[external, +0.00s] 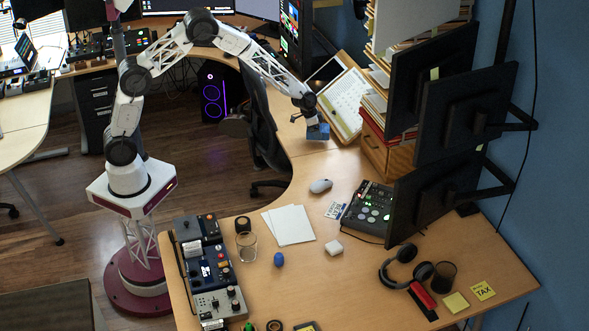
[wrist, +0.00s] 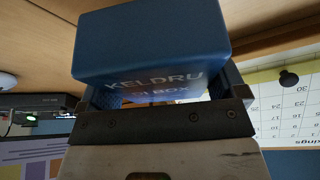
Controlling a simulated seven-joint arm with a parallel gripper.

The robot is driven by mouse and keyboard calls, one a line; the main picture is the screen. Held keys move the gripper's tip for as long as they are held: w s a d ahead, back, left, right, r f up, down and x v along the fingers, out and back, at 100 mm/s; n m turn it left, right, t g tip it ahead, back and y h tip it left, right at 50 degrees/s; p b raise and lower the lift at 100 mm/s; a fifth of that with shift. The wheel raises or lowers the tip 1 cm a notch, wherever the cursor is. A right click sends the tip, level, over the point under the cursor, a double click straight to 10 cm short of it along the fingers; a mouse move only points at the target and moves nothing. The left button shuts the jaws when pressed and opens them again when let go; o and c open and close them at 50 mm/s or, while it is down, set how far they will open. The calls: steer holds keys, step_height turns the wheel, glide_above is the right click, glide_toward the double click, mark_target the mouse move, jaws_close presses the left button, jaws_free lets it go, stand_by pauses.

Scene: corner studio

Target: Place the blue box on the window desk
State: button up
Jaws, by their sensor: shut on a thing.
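The blue box (external: 319,132) is at the end of my arm, over the right-hand desk beside the calendar sheet. My gripper (external: 311,121) is shut on it. In the wrist view the blue box (wrist: 150,45) fills the upper middle, with pale lettering on its near face, between the fingers of my gripper (wrist: 165,93). Its exact height over the wood cannot be told. A pale desk (external: 22,115) stands at the left, by the bright window (external: 8,35); it is the likely window desk, and its visible near part is bare.
A laptop (external: 18,55) and control gear stand toward the back of the left desk. The black chair (external: 262,125) is beside my forearm. Monitors (external: 465,110) and the calendar sheet (external: 345,103) are to the right. A mouse (external: 320,186) and white papers (external: 289,225) lie nearer.

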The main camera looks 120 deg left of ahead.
steer(key=shift+w+a, duration=0.1)
stand_by(0.3)
steer(key=shift+f, duration=1.7)
steer(key=shift+f, duration=0.1)
steer(key=o, duration=0.9)
steer(key=shift+f, duration=0.1)
steer(key=shift+v, duration=6.15)
